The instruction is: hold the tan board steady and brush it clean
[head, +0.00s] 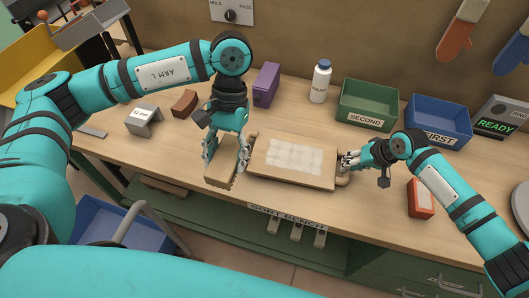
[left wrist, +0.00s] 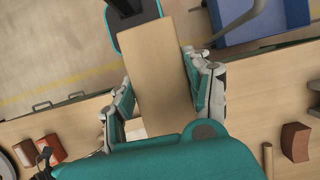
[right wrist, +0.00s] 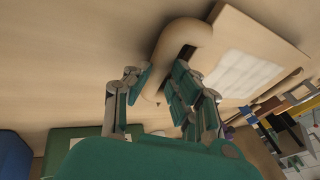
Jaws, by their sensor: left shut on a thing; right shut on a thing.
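The tan board (head: 262,165) lies flat on the bench with a pale whitish patch (head: 295,157) over much of its top. My right gripper (head: 346,162) is shut on the looped handle (right wrist: 190,33) at the board's right end. My left gripper (head: 226,160) is shut on the brush (head: 221,174), a tan wooden block, just left of the board near the bench's front edge. The block also shows between the fingers in the left wrist view (left wrist: 156,68). The brush's underside is mostly hidden, and I cannot tell whether it touches the bench.
A green SECOND bin (head: 368,104) and a blue FIRST bin (head: 438,121) stand behind right. A white bottle (head: 320,82) and a purple block (head: 266,85) stand behind the board. An orange-red box (head: 420,198) lies right, near my right arm. Brown and grey blocks lie left.

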